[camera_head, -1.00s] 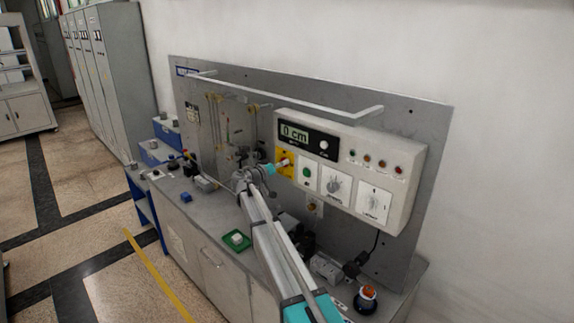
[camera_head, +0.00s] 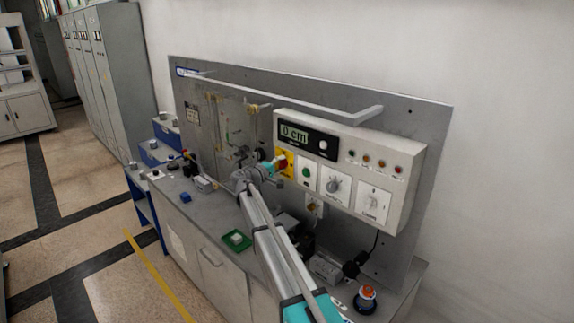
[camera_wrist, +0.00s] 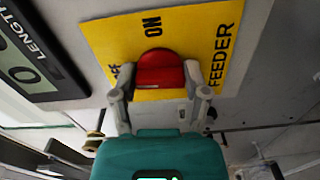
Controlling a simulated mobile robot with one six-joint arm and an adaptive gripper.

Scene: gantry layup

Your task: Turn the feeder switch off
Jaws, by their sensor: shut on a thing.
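The feeder switch is a red knob (camera_wrist: 160,72) on a yellow plate (camera_wrist: 110,40) marked FEEDER, with ON and a partly hidden OFF printed on it. In the wrist view my gripper (camera_wrist: 160,84) has one finger on each side of the knob and is shut on it. In the head view the yellow plate (camera_head: 290,155) is at the left end of the light control box, and my gripper (camera_head: 277,165) reaches it from the front left. My gripper hides part of the plate and knob. The knob's exact setting is hard to read.
The control box (camera_head: 404,185) also carries a display reading 0 cm (camera_head: 294,134), a green button (camera_head: 306,173), a grey dial (camera_head: 334,184) and another switch (camera_head: 373,202). A metal rail (camera_head: 300,100) runs above. A green tray (camera_head: 236,240) sits on the bench below.

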